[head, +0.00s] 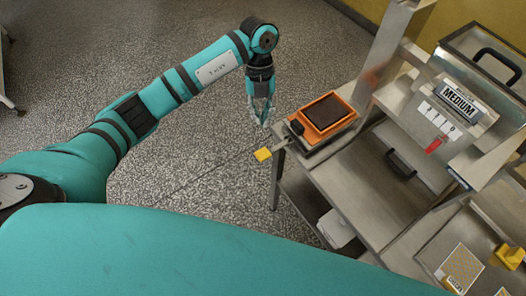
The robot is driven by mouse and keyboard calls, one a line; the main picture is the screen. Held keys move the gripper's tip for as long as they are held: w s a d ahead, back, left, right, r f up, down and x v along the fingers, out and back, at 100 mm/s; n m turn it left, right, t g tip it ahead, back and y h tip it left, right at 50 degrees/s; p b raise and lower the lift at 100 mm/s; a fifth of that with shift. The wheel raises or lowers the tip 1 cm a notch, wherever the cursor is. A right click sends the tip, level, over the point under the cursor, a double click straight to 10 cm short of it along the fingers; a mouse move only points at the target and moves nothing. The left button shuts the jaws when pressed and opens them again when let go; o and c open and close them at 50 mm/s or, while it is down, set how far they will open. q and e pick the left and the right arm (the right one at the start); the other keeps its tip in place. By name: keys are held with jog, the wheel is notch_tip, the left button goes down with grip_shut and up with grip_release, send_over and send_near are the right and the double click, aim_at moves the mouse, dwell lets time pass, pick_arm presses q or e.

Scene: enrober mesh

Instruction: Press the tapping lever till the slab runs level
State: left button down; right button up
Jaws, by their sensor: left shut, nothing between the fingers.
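A dark brown slab (326,111) lies in an orange mould (341,126) at the corner of the steel machine. Whether its surface is level is too small to tell. A lever with a yellow end pad (263,154), which looks like the tapping lever, sticks out to the left below the mould. My left gripper (263,121) points down with its fingers shut and empty. In the picture it is just above the yellow pad and left of the mould, with a gap to the pad. My right gripper is not in view.
The steel machine (345,190) fills the right side, with a "MEDIUM" sign (460,100), a red-tipped slider (433,146) and a black handle (400,165). A yellow part (510,257) sits at lower right. The speckled floor (190,170) left of the machine is clear.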

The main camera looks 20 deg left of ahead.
pick_arm(q)
jog(key=shift+v, duration=2.15)
